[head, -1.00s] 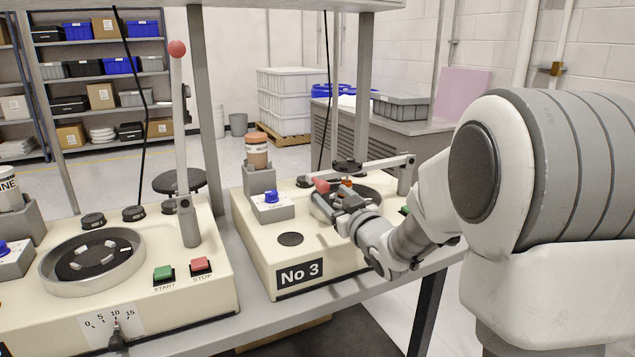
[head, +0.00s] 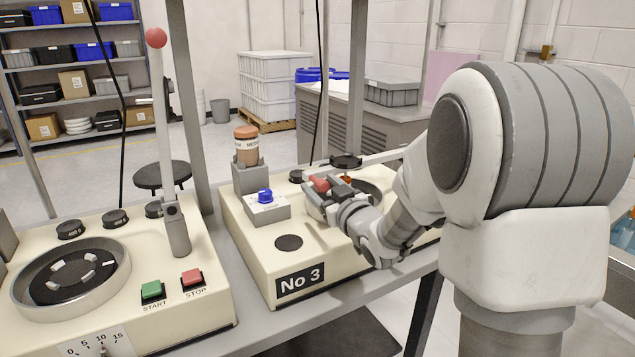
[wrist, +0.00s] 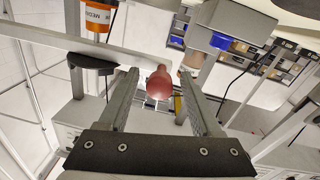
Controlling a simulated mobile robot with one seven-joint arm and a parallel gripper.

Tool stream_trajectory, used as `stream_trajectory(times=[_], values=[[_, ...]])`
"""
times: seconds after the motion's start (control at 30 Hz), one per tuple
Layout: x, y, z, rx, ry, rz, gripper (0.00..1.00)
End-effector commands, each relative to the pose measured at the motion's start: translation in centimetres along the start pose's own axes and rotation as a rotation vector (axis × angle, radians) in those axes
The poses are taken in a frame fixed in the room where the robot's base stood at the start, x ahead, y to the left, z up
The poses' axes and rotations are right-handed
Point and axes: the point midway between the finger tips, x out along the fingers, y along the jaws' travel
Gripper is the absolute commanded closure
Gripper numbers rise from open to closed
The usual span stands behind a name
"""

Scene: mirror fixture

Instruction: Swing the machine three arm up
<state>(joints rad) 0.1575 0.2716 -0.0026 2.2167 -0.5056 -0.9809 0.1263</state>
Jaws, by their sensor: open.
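The machine marked No 3 (head: 262,240) is a cream box on the bench. Its swing arm (head: 385,159) lies low, nearly level, reaching from the right back toward a red knob (head: 319,184) at its left end. My gripper (head: 318,193) is at the knob, with its jaws open. In the wrist view the red knob (wrist: 159,84) shows between the two fingers, with a gap on each side. My arm hides the pivot end of the swing arm and part of the round dish (head: 372,188).
A second machine (head: 205,300) stands to the left, its arm (head: 163,125) upright with a red ball on top. A brown-capped jar (head: 246,146) and blue-knobbed box (head: 266,205) sit on machine three left of my gripper. A bench post (head: 190,110) stands between the machines.

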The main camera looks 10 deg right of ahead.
Motion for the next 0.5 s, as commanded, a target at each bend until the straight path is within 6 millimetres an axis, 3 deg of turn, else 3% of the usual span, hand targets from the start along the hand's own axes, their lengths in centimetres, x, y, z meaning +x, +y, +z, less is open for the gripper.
stream_trajectory(times=[0.37, 0.5], values=[[-0.05, 0.04, 0.02, 0.0, 0.0, 0.0, 0.35], [-0.04, 0.03, 0.01, 0.0, 0.0, 0.0, 0.6]])
